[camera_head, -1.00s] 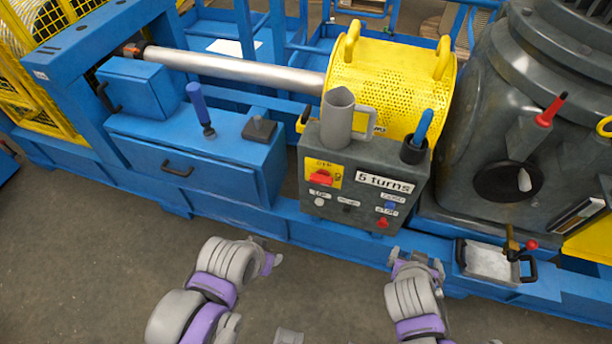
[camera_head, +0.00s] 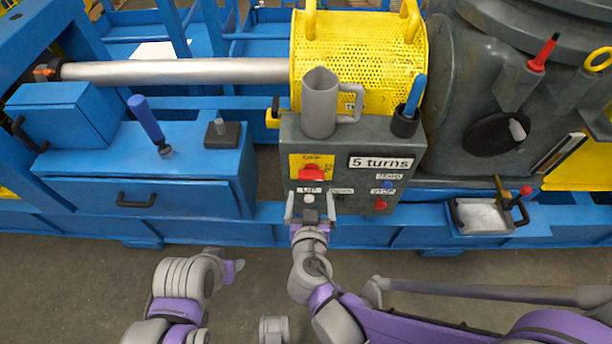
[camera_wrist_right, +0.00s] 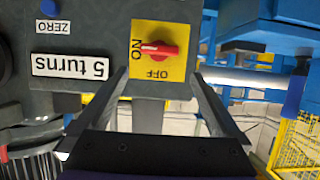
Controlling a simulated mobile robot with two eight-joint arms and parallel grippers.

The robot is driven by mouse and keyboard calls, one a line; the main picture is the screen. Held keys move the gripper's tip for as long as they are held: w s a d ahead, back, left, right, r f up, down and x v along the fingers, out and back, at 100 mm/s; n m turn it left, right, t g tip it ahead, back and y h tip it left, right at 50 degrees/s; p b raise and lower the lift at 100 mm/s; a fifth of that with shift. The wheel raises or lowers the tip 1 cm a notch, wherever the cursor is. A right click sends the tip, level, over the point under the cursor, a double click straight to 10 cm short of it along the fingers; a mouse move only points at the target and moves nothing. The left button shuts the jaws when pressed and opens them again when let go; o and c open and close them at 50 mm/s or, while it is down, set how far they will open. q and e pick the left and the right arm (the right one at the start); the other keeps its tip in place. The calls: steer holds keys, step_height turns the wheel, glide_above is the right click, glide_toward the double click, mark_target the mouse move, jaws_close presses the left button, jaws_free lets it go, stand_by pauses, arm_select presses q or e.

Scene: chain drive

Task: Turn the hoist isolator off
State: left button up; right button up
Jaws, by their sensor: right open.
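The isolator is a red rotary handle (camera_head: 312,174) on a yellow plate (camera_head: 298,160) on the dark grey control box (camera_head: 350,140). In the right wrist view, upside down, the red handle (camera_wrist_right: 158,50) lies horizontal, in line with the ON mark; OFF is along another edge of the plate. My right gripper (camera_head: 310,208) is open and empty, just below the handle in the head view. In the wrist view its fingers (camera_wrist_right: 158,82) stand apart on either side of the plate's lower part, not on the handle. My left gripper (camera_head: 236,267) is low, away from the box; its jaws are unclear.
An UP button (camera_head: 309,198), blue ZERO button (camera_head: 388,185) and red STOP button (camera_head: 380,204) sit on the same panel. A grey jug (camera_head: 319,105) and a black cup with a blue handle (camera_head: 405,124) stand on top. A blue drawer cabinet (camera_head: 90,190) stands left.

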mark_target(311, 175)
steer(key=b+x, duration=0.1)
steer(key=x, duration=0.8)
steer(key=shift+w+f+b, duration=0.15)
steer(key=shift+w+b, duration=0.15)
steer(key=shift+w, duration=0.1)
steer(key=c, duration=1.1)
steer(key=shift+o, duration=0.2)
